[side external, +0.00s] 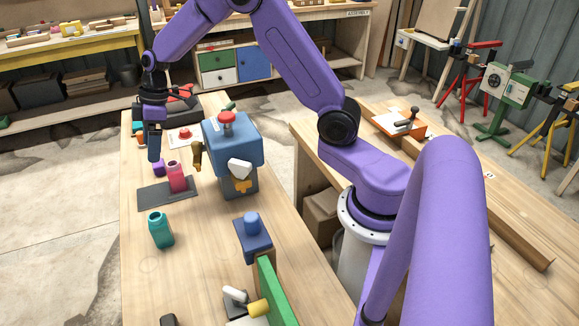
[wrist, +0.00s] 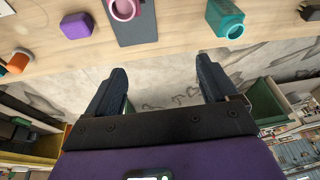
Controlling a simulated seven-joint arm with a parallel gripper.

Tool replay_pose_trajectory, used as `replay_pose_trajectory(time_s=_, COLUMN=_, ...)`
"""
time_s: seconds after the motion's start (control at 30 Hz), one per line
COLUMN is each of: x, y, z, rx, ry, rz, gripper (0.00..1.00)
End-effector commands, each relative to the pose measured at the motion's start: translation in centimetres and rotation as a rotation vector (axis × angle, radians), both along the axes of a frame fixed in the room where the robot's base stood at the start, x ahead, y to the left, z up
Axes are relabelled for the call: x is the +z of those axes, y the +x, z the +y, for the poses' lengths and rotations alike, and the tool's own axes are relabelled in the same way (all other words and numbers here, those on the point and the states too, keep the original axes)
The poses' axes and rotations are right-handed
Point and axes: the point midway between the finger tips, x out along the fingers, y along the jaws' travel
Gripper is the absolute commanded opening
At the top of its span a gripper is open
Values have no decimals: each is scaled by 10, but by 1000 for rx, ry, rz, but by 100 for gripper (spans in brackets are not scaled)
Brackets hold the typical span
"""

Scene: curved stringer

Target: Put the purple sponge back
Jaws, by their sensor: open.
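The purple sponge (side external: 158,167) is a small block on the wooden bench, just beyond the dark grey mat (side external: 150,196). It also shows in the wrist view (wrist: 76,26), lying on the bare wood to the left of the mat (wrist: 137,32). My gripper (side external: 154,155) hangs above the bench near its left edge, close to the sponge in the side view. In the wrist view its two fingers (wrist: 160,66) are spread with nothing between them, and the sponge lies outside them, up and left.
A blue machine (side external: 232,145) with a red knob stands right of the mat. An orange object (wrist: 18,62) lies near the bench edge. The bench's front left is mostly clear.

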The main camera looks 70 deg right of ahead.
Motion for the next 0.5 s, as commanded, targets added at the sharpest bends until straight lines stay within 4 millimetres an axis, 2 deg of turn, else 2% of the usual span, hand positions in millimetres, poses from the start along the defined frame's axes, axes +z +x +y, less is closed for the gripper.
replay_pose_trajectory(time_s=0.03, x=10, y=-20, z=17, rx=23, ry=-8, rz=13, gripper=87)
replay_pose_trajectory(time_s=0.1, x=20, y=-49, z=38, rx=46, ry=-22, rz=38, gripper=87)
replay_pose_trajectory(time_s=0.2, x=32, y=-93, z=61, rx=74, ry=-45, rz=67, gripper=87)
replay_pose_trajectory(time_s=0.33, x=44, y=-153, z=79, rx=110, ry=-83, rz=96, gripper=87)
replay_pose_trajectory(time_s=0.5, x=55, y=-231, z=85, rx=153, ry=-137, rz=117, gripper=87)
